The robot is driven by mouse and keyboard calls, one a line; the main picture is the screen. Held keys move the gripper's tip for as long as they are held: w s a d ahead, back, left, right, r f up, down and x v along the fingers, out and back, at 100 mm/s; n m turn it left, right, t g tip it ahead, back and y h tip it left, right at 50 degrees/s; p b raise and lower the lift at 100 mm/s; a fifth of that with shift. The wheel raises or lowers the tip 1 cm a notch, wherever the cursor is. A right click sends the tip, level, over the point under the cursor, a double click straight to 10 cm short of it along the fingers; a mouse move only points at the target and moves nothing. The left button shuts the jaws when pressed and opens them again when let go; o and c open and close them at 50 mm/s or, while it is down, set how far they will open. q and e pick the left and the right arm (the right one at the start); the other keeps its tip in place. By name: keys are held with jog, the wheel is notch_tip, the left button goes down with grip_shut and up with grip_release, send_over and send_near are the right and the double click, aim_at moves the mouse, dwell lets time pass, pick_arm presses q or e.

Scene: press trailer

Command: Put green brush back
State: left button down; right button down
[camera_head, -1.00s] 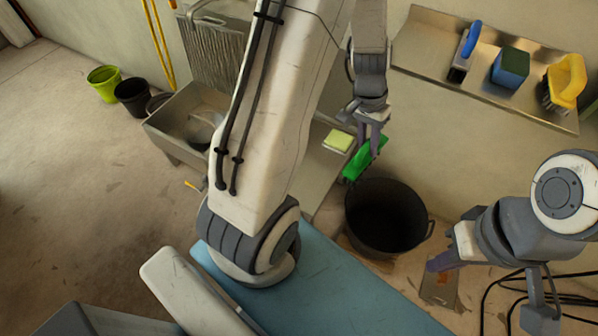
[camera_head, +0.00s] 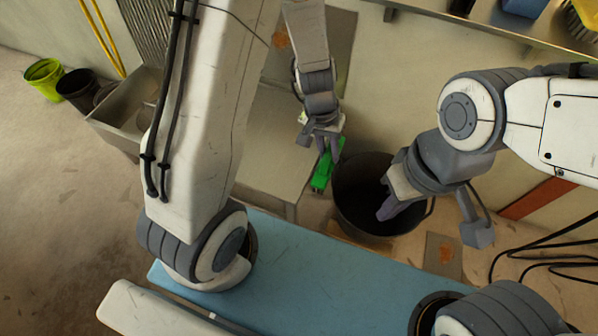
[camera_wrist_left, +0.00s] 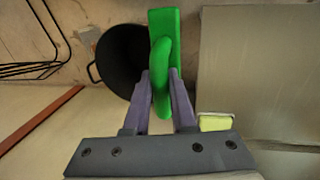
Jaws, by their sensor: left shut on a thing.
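The green brush (camera_head: 321,173) is held by my left gripper (camera_head: 324,146), just left of the black bucket (camera_head: 345,205) in the head view. In the left wrist view, the green brush (camera_wrist_left: 164,28) has a flat block and a curved handle, with the purple fingers of my left gripper (camera_wrist_left: 160,85) closed on the handle. The metal wall shelf (camera_head: 480,32) is at the upper right, partly cut off. My right gripper (camera_head: 388,207) is in front of the black bucket, empty as far as I can see; its finger gap is not clear.
A blue item (camera_head: 524,6) and a yellow brush (camera_head: 583,18) are on the shelf. A pale yellow sponge (camera_wrist_left: 215,122) lies on the metal counter (camera_wrist_left: 255,70). A sink (camera_head: 120,110) and lime-green bucket (camera_head: 44,79) stand left. Black cables (camera_head: 540,255) lie at right.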

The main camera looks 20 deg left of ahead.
pick_arm(q)
jog(key=shift+w+a+f, duration=0.1)
jog(key=shift+a+f, duration=0.1)
jog(key=shift+f, duration=0.4)
jog(key=shift+w+a+f+b, duration=0.8)
jog(key=shift+a+f+b, duration=0.15)
jog(key=shift+a+f, duration=0.7)
jog(key=shift+w+a+f+b, duration=0.8)
jog(key=shift+a+f+b, duration=0.1)
jog(key=shift+a+f, duration=0.8)
jog(key=shift+w+a+f+b, duration=0.8)
jog(key=shift+a+f+b, duration=0.15)
jog(key=shift+a+f, duration=0.7)
jog(key=shift+d+f, duration=0.15)
jog(key=shift+f, duration=0.15)
jog(key=c, duration=0.7)
grip_release()
jog(key=shift+c, duration=0.2)
